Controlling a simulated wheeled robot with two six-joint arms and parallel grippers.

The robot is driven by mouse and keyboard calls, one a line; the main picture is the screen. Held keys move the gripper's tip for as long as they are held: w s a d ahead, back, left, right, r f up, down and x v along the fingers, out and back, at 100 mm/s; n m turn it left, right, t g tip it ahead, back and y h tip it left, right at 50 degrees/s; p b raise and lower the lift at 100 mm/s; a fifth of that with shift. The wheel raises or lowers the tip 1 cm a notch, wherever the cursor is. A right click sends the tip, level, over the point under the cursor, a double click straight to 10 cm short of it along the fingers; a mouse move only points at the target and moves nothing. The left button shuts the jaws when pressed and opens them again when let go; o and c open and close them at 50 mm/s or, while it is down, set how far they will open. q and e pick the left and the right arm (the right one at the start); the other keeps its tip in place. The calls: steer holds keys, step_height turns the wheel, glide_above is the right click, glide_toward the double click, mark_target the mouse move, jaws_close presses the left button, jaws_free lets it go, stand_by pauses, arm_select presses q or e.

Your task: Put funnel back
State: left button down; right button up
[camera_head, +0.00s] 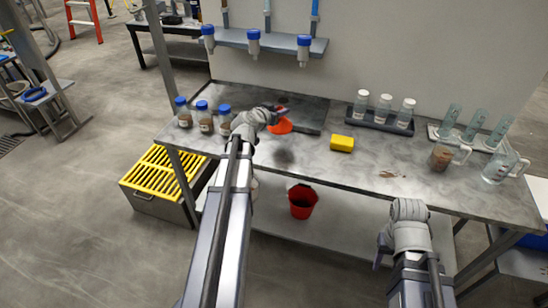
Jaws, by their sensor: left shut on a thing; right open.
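The orange-red funnel (280,127) is at the back left of the bench, at the tip of my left gripper (279,111). My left gripper is shut on it. The gripper and wrist cover part of the funnel, so its stem is not clear. A dark round shadow shows on the bench top in front of it. My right gripper (381,256) is open and low, in front of the bench's front edge at the right, away from the funnel.
Blue-capped bottles (205,117) stand left of my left wrist. A yellow sponge (342,143) lies mid-bench. A dark rack (368,122) holds white-capped bottles. Jugs (443,158) and cylinders (474,130) stand at the right. Blue-topped units (253,43) hang behind. A red bucket (302,203) sits below.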

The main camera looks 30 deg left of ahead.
mark_target(280, 125)
arm_select(q)
steer(key=shift+f+b, duration=0.35)
steer(key=shift+f, duration=0.15)
step_height(280, 125, down, 6)
steer(key=b, duration=0.5)
steer(key=shift+r+b, duration=0.2)
steer(key=shift+b, duration=0.1)
step_height(280, 125, down, 4)
steer(key=b, duration=0.3)
steer(key=shift+r+b, duration=0.15)
steer(key=shift+b, duration=0.2)
steer(key=c, duration=0.6)
jaws_free()
steer(key=shift+c, duration=0.2)
